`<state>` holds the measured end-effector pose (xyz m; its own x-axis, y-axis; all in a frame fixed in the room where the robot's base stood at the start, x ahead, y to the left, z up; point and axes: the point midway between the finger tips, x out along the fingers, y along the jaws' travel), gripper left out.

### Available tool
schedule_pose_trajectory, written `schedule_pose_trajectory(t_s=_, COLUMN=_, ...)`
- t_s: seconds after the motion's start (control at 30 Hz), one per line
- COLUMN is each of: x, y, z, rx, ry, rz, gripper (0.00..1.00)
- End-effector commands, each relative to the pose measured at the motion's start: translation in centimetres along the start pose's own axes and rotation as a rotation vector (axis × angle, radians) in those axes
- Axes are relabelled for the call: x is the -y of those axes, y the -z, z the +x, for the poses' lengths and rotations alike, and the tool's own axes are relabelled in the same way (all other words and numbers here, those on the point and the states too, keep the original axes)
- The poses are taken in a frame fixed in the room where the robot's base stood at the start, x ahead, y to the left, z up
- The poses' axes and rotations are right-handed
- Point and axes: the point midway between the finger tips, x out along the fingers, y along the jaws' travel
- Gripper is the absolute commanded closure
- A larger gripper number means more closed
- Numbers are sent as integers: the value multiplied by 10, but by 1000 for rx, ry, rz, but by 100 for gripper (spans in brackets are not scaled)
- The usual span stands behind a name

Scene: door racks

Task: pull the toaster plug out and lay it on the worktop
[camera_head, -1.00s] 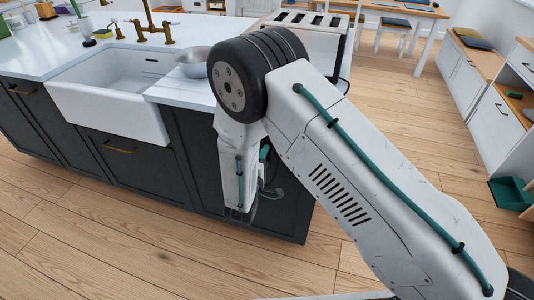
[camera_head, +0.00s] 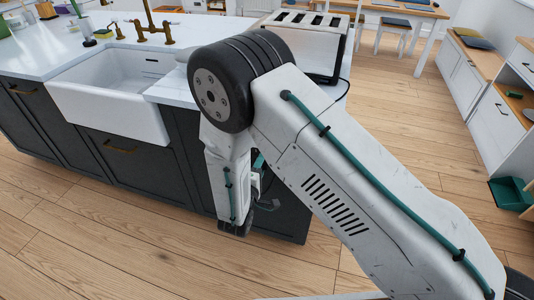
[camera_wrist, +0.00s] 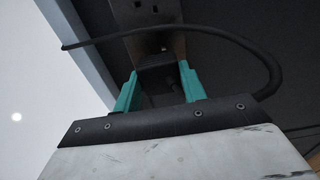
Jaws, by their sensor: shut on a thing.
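The toaster (camera_head: 305,38) stands on the white worktop (camera_head: 172,92), partly hidden by my arm. In the wrist view my gripper (camera_wrist: 157,82) is shut on the dark toaster plug (camera_wrist: 156,72), with one teal finger on each side of it. A socket plate (camera_wrist: 145,12) with dark holes shows just beyond the plug. I cannot tell whether the plug's pins are still in the socket. The black cord (camera_wrist: 240,42) loops over and around the right side of the gripper. In the head view my arm hides the plug and the socket.
A white sink (camera_head: 112,92) is set in the worktop left of my arm, with a brass tap (camera_head: 153,28) behind it. The dark cabinet front (camera_head: 285,215) is close beside my wrist.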

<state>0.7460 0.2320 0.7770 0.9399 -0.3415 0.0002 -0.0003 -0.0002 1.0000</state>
Motion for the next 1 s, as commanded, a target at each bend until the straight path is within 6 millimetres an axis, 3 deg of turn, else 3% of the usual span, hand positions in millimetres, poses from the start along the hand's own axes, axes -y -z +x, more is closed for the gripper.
schedule_pose_trajectory(t_s=1.0, x=0, y=1, z=-24, rx=-2, ry=1, rz=-1, gripper=95)
